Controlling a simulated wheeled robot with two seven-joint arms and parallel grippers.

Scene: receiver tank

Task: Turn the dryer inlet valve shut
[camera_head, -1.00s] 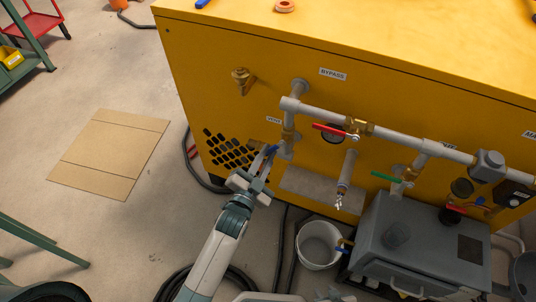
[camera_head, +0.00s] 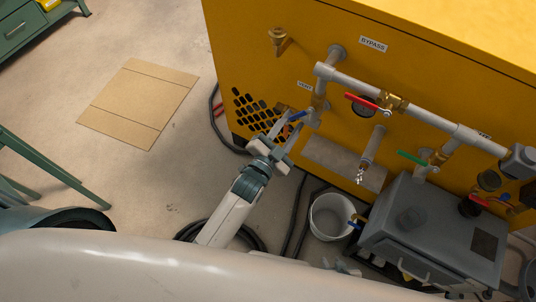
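Several lever valves sit on the grey piping of the yellow cabinet. A blue-handled valve (camera_head: 300,115) is on the left vertical pipe, beside a small label too small to read surely. A red-handled valve (camera_head: 364,101) is on the horizontal pipe, below the BYPASS label (camera_head: 373,44). A green-handled valve (camera_head: 412,158) is lower right. I cannot read which one is the dryer inlet. My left gripper (camera_head: 287,126) is at the blue handle, fingers apart; contact is unclear. What seems to be my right gripper (camera_head: 342,266) is low in view, mostly hidden.
A white bucket (camera_head: 329,218) stands on the floor below the pipes, next to a grey box unit (camera_head: 431,235). Black hoses run along the floor. A cardboard sheet (camera_head: 138,103) lies at left, with green furniture legs (camera_head: 60,170) nearby. A large pale shape covers the bottom edge.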

